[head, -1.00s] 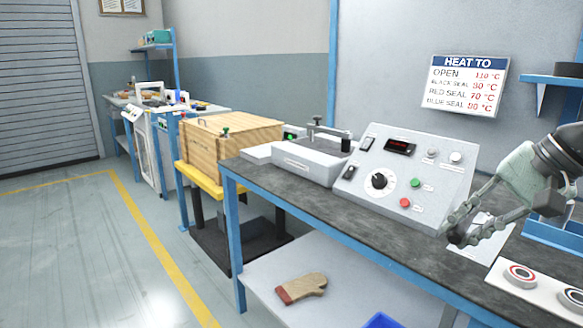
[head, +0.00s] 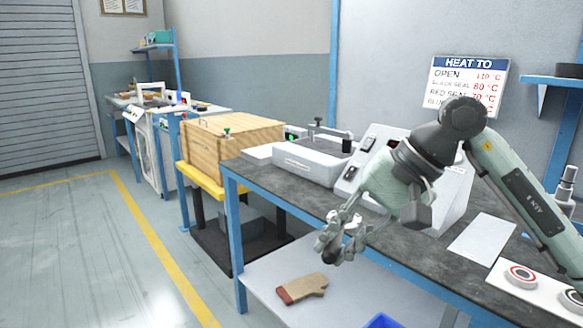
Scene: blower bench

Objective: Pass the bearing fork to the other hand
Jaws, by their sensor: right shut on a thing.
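My right gripper (head: 330,246) comes in from the right on my pale green arm and hangs in front of the bench's front edge, fingers pointing down and left. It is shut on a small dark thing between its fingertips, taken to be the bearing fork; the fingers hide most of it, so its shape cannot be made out. My left gripper is not in view.
A control panel (head: 355,178), partly behind my arm, and a grey heater unit (head: 308,165) stand on the bench (head: 285,193). A wooden crate (head: 220,145) is further left. Ringed seals (head: 521,276) lie at right.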

